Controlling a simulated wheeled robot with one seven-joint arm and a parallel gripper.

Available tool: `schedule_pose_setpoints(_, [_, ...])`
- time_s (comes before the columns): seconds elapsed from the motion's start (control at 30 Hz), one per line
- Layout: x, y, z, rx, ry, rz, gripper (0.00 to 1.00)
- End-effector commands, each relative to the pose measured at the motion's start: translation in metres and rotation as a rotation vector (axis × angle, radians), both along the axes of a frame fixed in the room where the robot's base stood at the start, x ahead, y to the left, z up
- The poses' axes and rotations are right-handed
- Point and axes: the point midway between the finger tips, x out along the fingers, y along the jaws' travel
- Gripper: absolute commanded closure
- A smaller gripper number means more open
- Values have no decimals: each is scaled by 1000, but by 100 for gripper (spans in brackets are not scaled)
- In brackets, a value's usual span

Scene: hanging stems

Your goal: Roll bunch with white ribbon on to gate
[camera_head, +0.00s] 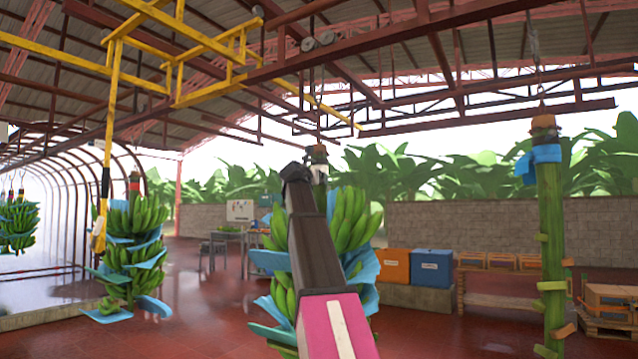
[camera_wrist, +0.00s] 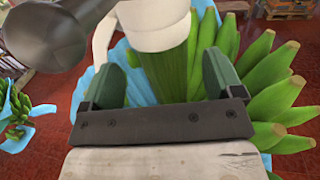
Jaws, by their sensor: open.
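The bunch with the white ribbon (camera_head: 350,215) hangs from the overhead rail in the middle of the head view, partly hidden behind my arm. Its white ribbon (camera_head: 320,174) is wrapped around the top of the stem; the ribbon also shows in the wrist view (camera_wrist: 155,28). My gripper (camera_wrist: 162,68) is open, its two green fingers on either side of the green stem (camera_wrist: 166,78), just below the ribbon. Whether the fingers touch the stem, I cannot tell. A yellow frame (camera_head: 208,42) hangs at the upper left on the rails; I cannot tell for sure whether it is the gate.
A bunch with a red ribbon (camera_head: 135,230) hangs at the left, beside a yellow pole with a hanging handle (camera_head: 101,215). A bare stem with blue ribbon (camera_head: 550,230) hangs at the right. Orange (camera_head: 396,266) and blue bins (camera_head: 432,268) stand behind. Red floor is open at left.

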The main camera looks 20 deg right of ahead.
Motion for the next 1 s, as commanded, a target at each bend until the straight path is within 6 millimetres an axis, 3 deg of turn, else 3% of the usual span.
schedule_pose_setpoints(0.1, [19, -16, 2, 1, 1, -2, 14])
schedule_pose_setpoints(0.3, [40, -34, 1, 1, -1, 0, 14])
schedule_pose_setpoints(0.67, [44, -38, 0, 1, -1, 0, 14])
schedule_pose_setpoints(0.87, [44, -38, 0, 1, -1, 0, 79])
schedule_pose_setpoints(1.0, [45, -37, 0, 1, -1, 0, 81])
